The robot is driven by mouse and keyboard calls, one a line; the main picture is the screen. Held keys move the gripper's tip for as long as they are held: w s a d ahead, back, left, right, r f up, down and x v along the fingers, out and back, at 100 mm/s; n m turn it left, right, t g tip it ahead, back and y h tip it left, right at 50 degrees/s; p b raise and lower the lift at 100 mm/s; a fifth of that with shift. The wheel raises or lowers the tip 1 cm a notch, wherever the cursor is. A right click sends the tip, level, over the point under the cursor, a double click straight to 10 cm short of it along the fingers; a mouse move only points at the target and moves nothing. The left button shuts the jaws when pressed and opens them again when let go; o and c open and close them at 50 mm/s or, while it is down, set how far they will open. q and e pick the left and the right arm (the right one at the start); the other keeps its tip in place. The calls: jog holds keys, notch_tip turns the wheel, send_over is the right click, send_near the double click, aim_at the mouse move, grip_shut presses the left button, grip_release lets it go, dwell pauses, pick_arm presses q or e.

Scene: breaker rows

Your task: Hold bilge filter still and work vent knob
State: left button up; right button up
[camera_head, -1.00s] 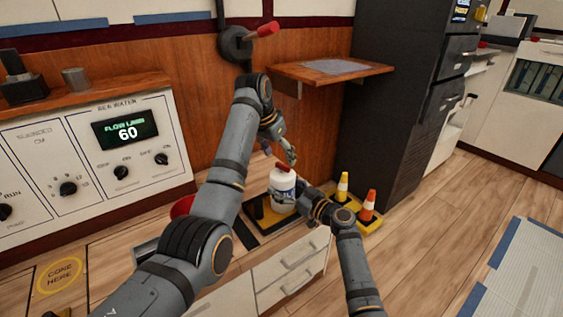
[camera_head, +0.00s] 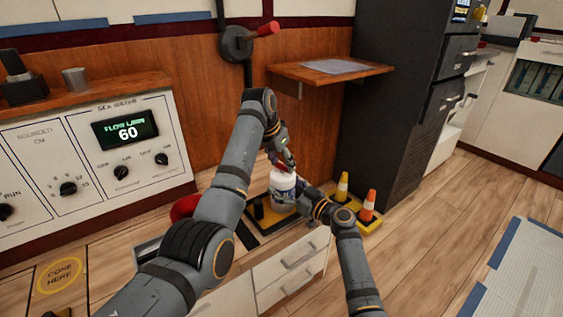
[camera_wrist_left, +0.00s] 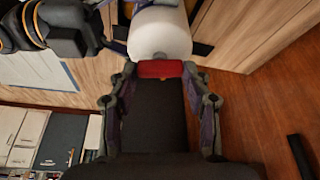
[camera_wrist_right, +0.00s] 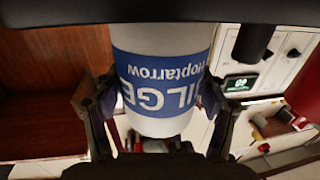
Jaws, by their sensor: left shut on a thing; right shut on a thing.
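The bilge filter is a white canister (camera_head: 283,186) with a blue label, standing upright on a dark tray with a yellow edge (camera_head: 262,226). In the right wrist view the label on the canister (camera_wrist_right: 160,85) reads "BILGE", upside down. My right gripper (camera_wrist_right: 155,105) is shut on the canister, one finger on each side; it also shows in the head view (camera_head: 305,192). The red vent knob (camera_wrist_left: 160,69) sits on top of the canister. My left gripper (camera_wrist_left: 162,80) is shut on the knob from above; in the head view the arm partly hides it (camera_head: 283,163).
Two small cones, one yellow (camera_head: 342,186) and one orange (camera_head: 368,206), stand right of the canister. A wooden shelf (camera_head: 330,73) juts from the wall above. A red-handled lever (camera_head: 266,30) is on the wall. A drawer unit (camera_head: 290,272) is in front.

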pick_arm(q)
jog(key=shift+n, duration=0.7)
jog(key=o, duration=1.2)
jog(key=shift+c, duration=0.2)
jog(key=v, duration=1.2)
jog(key=shift+s+d, duration=0.15)
jog(key=shift+d, duration=0.15)
jog(key=shift+y, duration=0.3)
